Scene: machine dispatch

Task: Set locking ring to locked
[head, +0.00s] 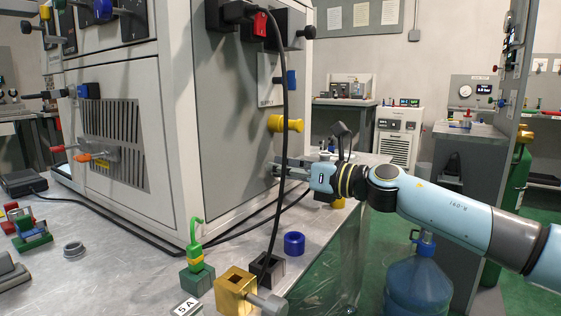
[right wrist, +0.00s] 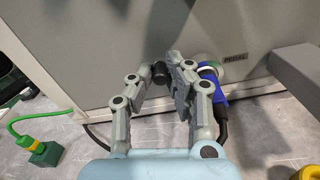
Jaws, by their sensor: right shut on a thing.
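My right gripper (head: 281,168) reaches in from the right, against the lower side panel of the grey machine (head: 235,120). In the right wrist view its fingers (right wrist: 162,77) are closed on a small dark cylindrical piece (right wrist: 159,72) close to the panel. Just right of the fingers is a blue connector part (right wrist: 222,86) with a green and white end, partly hidden by the right finger. I cannot tell for sure which of these parts is the locking ring, or its setting. My left gripper is not in view.
A yellow knob (head: 285,123) sticks out of the panel above my gripper. A black cable hangs in front of the panel. On the table (head: 120,275) stand a blue ring (head: 294,243), a brass block (head: 236,290) and a green plug (head: 196,277). The table's right edge is close.

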